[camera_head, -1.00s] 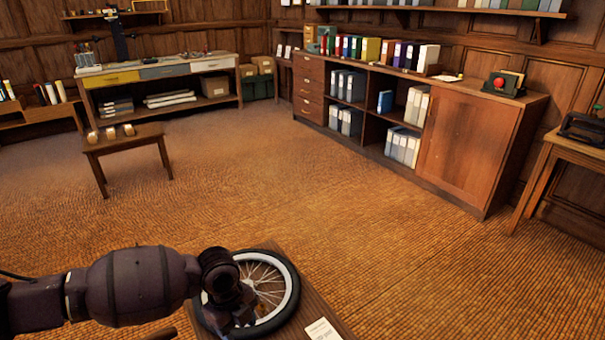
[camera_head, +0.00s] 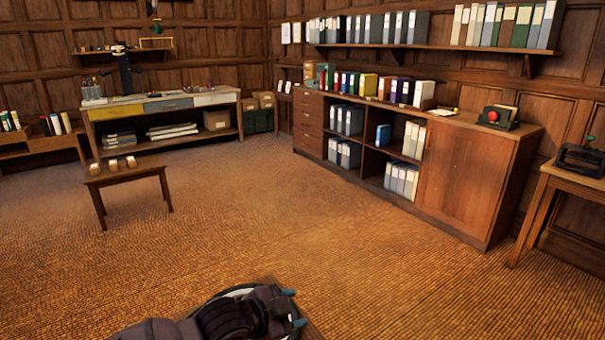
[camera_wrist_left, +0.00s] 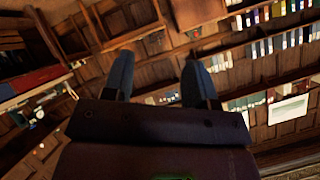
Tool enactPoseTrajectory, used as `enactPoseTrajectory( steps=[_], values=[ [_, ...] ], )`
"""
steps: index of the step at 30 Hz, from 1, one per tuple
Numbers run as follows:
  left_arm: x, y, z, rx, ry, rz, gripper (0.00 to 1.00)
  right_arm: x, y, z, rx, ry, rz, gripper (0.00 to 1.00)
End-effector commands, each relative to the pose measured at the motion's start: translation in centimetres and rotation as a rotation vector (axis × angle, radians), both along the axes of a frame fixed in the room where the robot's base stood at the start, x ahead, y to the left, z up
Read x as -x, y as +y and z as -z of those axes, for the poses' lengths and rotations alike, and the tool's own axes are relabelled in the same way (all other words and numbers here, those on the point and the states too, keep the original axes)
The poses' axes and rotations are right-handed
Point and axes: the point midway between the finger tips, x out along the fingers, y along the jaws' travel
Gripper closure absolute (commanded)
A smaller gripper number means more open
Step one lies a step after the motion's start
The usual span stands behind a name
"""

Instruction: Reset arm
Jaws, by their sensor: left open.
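My left gripper (camera_head: 293,308) shows at the bottom of the head view, with its blue-grey fingertips pointing right. In the left wrist view the left gripper (camera_wrist_left: 158,62) has its two fingers wide apart with nothing between them. A spoked wheel lies on a small wooden table; now only part of its dark rim (camera_head: 238,290) shows behind my arm. The rest of the wheel is hidden or out of frame. I cannot tell whether the gripper touches the wheel. My right gripper is in neither view.
A wooden cabinet with binders (camera_head: 465,180) stands along the right wall, below a shelf of binders. A workbench with drawers (camera_head: 165,105) stands at the back left. A low table (camera_head: 125,175) bears several small pale items. The floor (camera_head: 300,220) between is clear.

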Motion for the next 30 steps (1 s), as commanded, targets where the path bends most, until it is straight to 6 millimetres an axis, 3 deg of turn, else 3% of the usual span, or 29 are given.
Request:
enactPoseTrajectory(
  steps=[8,14,23,30],
  values=[
    [2.5,3.0,-0.9,0.302,-0.018,-0.219,0.48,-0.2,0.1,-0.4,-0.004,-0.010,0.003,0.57],
    [4.8,7.2,0.3,0.424,-0.023,-0.386,0.48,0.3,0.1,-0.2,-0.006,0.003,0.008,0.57],
    [10.4,15.0,4.3,0.470,-0.006,-0.650,0.48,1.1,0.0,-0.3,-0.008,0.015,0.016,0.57],
    [17.5,21.1,9.0,0.427,0.077,-0.864,0.48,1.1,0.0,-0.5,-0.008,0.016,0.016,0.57]
  ],
)
